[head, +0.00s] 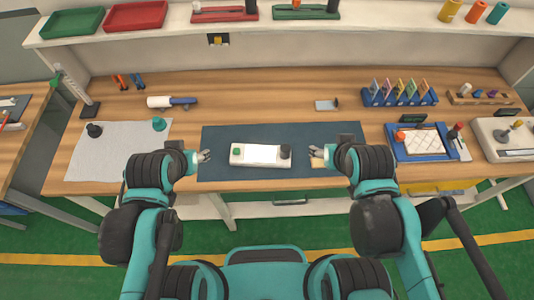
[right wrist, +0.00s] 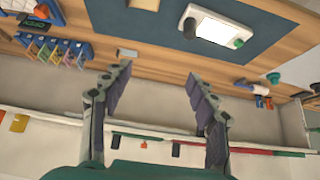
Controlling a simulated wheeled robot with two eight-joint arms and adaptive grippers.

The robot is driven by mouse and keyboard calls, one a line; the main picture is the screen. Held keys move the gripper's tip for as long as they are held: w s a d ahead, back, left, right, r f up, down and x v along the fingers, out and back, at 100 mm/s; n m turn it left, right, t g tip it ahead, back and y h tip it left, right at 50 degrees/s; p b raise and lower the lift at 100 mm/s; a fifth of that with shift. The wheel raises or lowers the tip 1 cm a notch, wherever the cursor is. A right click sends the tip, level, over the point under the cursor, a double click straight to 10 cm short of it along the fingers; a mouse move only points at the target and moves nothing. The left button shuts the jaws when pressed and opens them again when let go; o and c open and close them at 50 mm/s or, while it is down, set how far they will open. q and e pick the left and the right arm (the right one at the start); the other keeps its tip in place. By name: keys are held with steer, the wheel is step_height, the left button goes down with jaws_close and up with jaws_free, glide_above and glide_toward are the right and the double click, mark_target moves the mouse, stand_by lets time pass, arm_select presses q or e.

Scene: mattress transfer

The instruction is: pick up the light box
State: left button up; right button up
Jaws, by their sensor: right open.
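The light box (head: 262,155) is a white, flat box with a bright top panel, a green button at its left end and a dark knob at its right end. It lies on the dark blue mat (head: 220,136). It also shows near the top of the right wrist view (right wrist: 214,26). My left gripper (head: 206,156) is left of the box, apart from it, empty, with its fingers spread. My right gripper (head: 317,156) is right of the box, apart from it. In the right wrist view its two fingers (right wrist: 157,88) are wide open with nothing between them.
A grey cloth (head: 112,155) with two small knobs lies on the left. A white-and-blue tool (head: 172,102), a small metal plate (head: 326,105) and a blue rack (head: 400,95) stand behind. A blue tray (head: 421,157) is on the right. A shelf (head: 180,32) runs along the back.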

steer(key=shift+o, duration=0.2)
steer(key=shift+w+d+f, duration=0.1)
steer(key=shift+d, duration=0.05)
steer(key=n+g+b, duration=0.1)
steer(key=g+b, duration=0.6)
steer(key=b, duration=0.3)
glide_above(285, 147)
step_height(285, 147, down, 19)
steer(key=shift+d+f, duration=0.1)
steer(key=shift+f, duration=0.05)
step_height(285, 147, down, 2)
steer(key=shift+f, duration=0.25)
step_height(285, 147, down, 6)
steer(key=shift+r+b, duration=0.2)
steer(key=shift+b, duration=0.95)
steer(key=shift+r, duration=0.1)
jaws_close()
